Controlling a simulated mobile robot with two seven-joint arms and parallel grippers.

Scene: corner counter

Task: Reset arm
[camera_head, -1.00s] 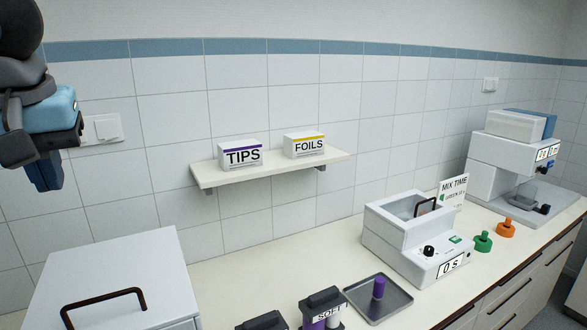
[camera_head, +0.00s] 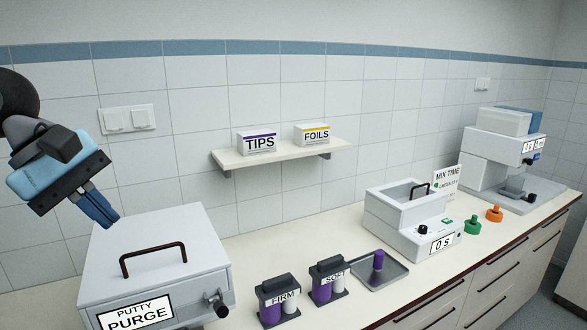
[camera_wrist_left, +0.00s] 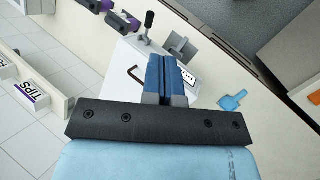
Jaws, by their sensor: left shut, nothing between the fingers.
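My left gripper (camera_head: 106,217) is in the left part of the head view, above the back left of the white putty purge box (camera_head: 206,245), pointing down and right. Its blue fingers are together and hold nothing. In the left wrist view the shut fingers (camera_wrist_left: 166,62) reach away over the dark bracket, with the white box and its dark handle beyond them. My right gripper is in neither view.
A FIRM cartridge (camera_head: 278,302), a SOFT cartridge (camera_head: 329,280) and a tray (camera_head: 398,273) with a purple piece stand right of the box. The mixer (camera_head: 405,240) and green (camera_head: 473,227) and orange knobs (camera_head: 494,213) follow. A shelf (camera_head: 228,159) holds TIPS and FOILS boxes.

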